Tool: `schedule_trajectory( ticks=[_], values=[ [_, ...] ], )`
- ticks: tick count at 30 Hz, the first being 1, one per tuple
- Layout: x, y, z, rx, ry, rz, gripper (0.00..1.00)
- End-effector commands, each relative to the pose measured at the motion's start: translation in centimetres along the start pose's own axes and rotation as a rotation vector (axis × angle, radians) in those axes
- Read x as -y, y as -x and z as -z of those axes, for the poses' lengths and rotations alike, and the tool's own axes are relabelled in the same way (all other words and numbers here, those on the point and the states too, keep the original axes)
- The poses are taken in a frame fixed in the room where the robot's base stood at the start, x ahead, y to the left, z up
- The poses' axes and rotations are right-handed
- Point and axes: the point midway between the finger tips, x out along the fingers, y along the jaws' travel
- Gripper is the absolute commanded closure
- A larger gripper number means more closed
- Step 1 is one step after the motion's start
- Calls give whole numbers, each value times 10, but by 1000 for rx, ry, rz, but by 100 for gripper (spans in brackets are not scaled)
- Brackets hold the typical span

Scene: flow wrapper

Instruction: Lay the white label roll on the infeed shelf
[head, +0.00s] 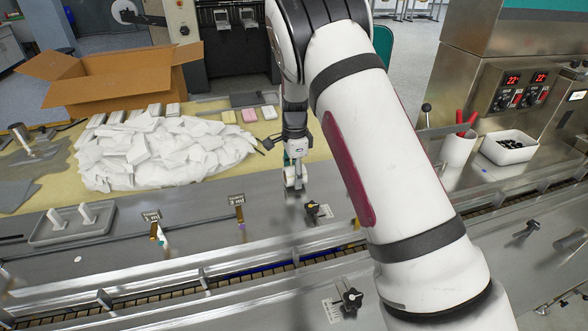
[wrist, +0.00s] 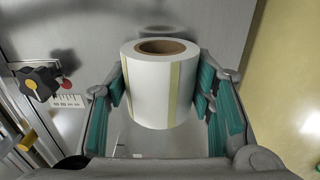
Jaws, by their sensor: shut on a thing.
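The white label roll (wrist: 150,95), with a brown core and a pale yellow stripe down its side, sits between the teal pads of my gripper (wrist: 165,100) in the wrist view. My gripper is shut on its sides. In the head view my gripper (head: 294,180) is over the inner edge of the grey metal shelf (head: 270,212); the roll is too small to make out clearly there. In the wrist view grey metal (wrist: 75,35) lies behind the roll, with a faint reflection of it. I cannot tell whether the roll touches the metal.
A heap of white packets (head: 165,150) lies left on the yellow table, before an open cardboard box (head: 110,85). A grey tray (head: 72,225) stands on the metal at left. A black knob (head: 313,208) is close to my gripper. A white cup (head: 458,148) stands right.

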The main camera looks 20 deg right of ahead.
Motion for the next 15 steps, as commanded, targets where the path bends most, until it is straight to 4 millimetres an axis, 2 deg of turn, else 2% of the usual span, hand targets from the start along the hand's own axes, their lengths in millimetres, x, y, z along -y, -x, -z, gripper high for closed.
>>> schedule_trajectory(
  ticks=[13, 14, 15],
  values=[
    [0, -5, 0, 0, 1, 0, 79],
    [0, -5, 0, 0, 1, 0, 46],
    [0, -5, 0, 0, 1, 0, 37]
  ],
)
